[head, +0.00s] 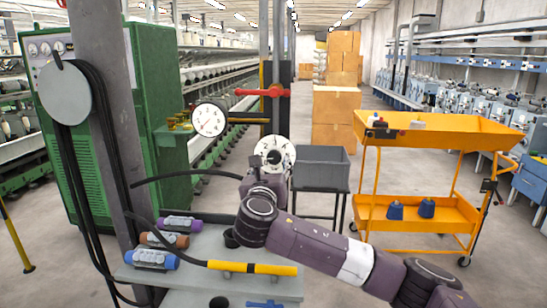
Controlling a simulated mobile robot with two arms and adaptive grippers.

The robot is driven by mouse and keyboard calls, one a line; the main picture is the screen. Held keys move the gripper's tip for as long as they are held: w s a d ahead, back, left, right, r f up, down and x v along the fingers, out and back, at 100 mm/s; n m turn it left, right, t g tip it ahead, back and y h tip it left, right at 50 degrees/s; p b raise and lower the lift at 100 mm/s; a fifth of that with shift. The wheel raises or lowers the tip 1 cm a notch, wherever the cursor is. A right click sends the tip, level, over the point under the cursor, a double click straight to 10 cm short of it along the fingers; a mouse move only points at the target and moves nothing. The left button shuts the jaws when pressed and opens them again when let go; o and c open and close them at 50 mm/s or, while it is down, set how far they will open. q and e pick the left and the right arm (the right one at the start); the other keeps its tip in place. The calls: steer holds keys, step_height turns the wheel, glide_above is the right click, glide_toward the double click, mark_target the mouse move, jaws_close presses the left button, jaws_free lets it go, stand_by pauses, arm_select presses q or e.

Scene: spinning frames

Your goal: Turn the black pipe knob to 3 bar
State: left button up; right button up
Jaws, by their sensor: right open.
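A round white dial plate (286,146) with dark marks sits on the pipework in the middle of the head view. The black knob (274,156) shows at its centre. A white pressure gauge (208,119) with a dark needle sits to its left; its numbers are too small to read. My right gripper (268,171) is open, just in front of the lower part of the dial, and my wrist covers what lies below. I cannot tell whether its fingers touch the knob. My left gripper is not in view.
A red valve handle (263,92) is above the dial. A grey table (200,272) below holds several rollers and a yellow-black tool (252,267). A grey bin (322,170) and a yellow cart (425,138) stand to the right. A grey column (104,60) with hoses rises at left.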

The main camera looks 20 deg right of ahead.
mark_target(274, 158)
steer(key=x, duration=0.3)
steer(key=shift+w+d+p, duration=0.2)
steer(key=shift+w+p, duration=0.15)
steer(key=shift+p, duration=0.05)
steer(key=shift+w+d, duration=0.1)
steer(key=shift+w, duration=0.3)
steer(key=c, duration=1.2)
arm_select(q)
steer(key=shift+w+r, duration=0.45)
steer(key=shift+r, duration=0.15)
